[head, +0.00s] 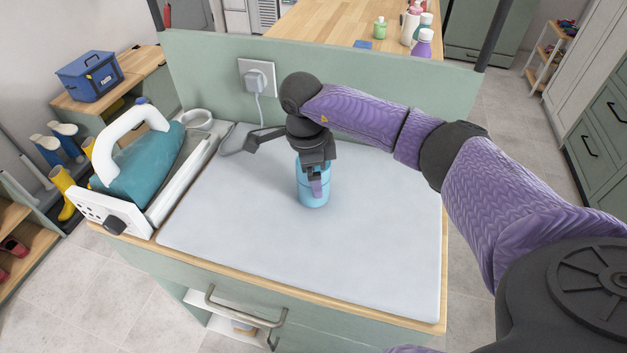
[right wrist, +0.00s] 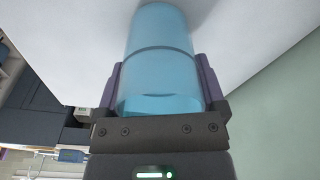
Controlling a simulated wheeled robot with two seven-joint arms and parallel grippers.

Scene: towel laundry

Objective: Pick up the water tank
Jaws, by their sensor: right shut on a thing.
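The water tank (head: 313,192) is a light blue, see-through cylinder near the middle of the pale ironing pad (head: 240,210). My right gripper (head: 316,178) comes down on it from above and is shut on it, with a finger showing on its near side. In the right wrist view the tank (right wrist: 160,55) sits between the two purple fingers of my gripper (right wrist: 160,92). I cannot tell whether its base touches the pad. My left gripper is not in view.
A teal and white iron (head: 140,160) stands on its base at the left of the pad. A green panel (head: 370,95) with a plugged-in socket (head: 258,78) rises behind. Bottles (head: 422,43) stand on the wooden counter beyond. The pad's front and right are clear.

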